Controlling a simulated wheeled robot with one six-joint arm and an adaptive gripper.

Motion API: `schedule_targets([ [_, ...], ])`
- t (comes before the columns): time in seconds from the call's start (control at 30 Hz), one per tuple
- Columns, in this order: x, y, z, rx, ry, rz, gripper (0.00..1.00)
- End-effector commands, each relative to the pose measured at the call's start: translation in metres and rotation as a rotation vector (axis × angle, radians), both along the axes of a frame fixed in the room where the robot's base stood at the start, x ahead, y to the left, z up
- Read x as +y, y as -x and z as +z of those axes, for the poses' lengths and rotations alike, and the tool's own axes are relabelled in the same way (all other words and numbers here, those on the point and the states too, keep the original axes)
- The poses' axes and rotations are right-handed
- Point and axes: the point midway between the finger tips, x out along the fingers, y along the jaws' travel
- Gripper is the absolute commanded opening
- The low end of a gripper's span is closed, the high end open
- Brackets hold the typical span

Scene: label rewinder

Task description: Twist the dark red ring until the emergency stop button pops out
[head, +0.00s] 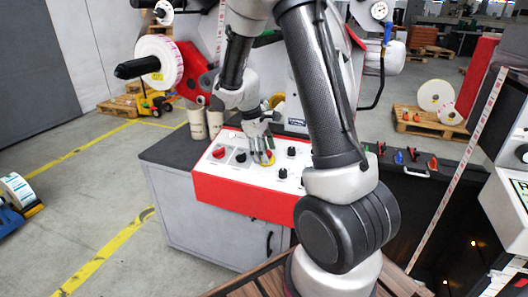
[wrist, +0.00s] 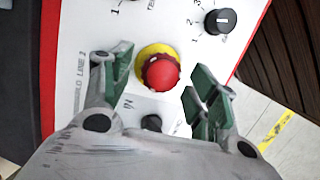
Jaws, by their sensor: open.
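The red emergency stop button (wrist: 163,73) sits on a yellow round base (wrist: 150,50) on the white panel top in the wrist view. The dark red ring (wrist: 147,63) shows as a darker edge at the button's upper left. My gripper (wrist: 157,66) is open, with one green-padded finger left of the button and the other to its right. Gaps show between both fingers and the button. In the head view my gripper (head: 265,151) points down over the yellow base (head: 268,160), and the fingers partly hide the button.
A black selector knob (wrist: 220,21) stands at upper right in the wrist view, and a small black knob (wrist: 152,122) below the button. The red-sided control box (head: 235,195) carries another red button (head: 218,152) at left and several black knobs.

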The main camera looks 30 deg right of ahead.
Motion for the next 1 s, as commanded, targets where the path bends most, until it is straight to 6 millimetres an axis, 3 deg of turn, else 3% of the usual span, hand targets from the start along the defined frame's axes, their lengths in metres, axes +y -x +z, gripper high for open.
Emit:
schedule_targets([
  [0.07,0.003,-0.002,0.009,-0.004,-0.001,0.0,0.6],
  [0.4,0.079,-0.016,0.008,-0.002,-0.001,0.006,0.6],
  [0.6,0.111,-0.022,0.008,-0.002,-0.001,0.002,0.6],
  [1.0,0.121,-0.023,0.008,-0.001,-0.001,-0.001,0.6],
])
